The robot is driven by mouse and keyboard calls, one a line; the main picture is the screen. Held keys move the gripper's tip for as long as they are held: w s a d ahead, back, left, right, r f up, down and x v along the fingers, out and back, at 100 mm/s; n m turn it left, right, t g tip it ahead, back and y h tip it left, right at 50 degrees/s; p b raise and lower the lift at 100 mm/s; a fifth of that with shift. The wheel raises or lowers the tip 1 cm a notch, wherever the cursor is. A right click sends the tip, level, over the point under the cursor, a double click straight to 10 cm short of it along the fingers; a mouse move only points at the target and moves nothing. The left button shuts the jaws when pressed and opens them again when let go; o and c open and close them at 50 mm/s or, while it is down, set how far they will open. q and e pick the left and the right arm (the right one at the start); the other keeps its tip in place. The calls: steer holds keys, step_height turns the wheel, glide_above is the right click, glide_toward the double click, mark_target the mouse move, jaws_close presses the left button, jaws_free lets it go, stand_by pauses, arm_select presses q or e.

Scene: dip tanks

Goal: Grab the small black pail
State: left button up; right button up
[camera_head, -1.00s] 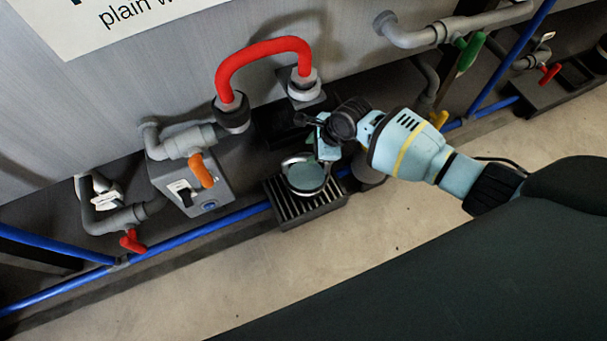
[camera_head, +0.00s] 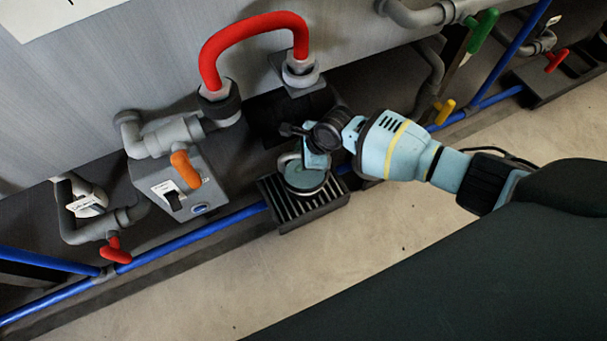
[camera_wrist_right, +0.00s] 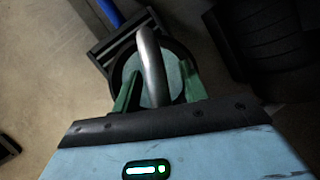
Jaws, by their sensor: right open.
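The small black pail (camera_head: 304,181) stands on a dark slatted grate (camera_head: 322,212), with a teal surface inside its rim. My right gripper (camera_head: 314,163) is over the pail and hides part of its far rim and handle. In the right wrist view the pail (camera_wrist_right: 131,69) lies just beyond my green fingers, and its curved metal handle (camera_wrist_right: 152,65) passes between them. The fingers are apart, one on each side of the handle, and I cannot tell whether either touches it. My left gripper is not in view.
A red-handled bent pipe (camera_head: 252,27) rises behind the grate. A grey box with an orange lever (camera_head: 185,169) stands to its left. A blue pipe (camera_head: 190,236) runs along the tank's foot. The floor (camera_head: 235,270) in front is clear.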

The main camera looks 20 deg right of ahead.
steer(key=shift+c, duration=0.4)
jaws_close()
stand_by(0.8)
steer(key=shift+w+r, duration=0.1)
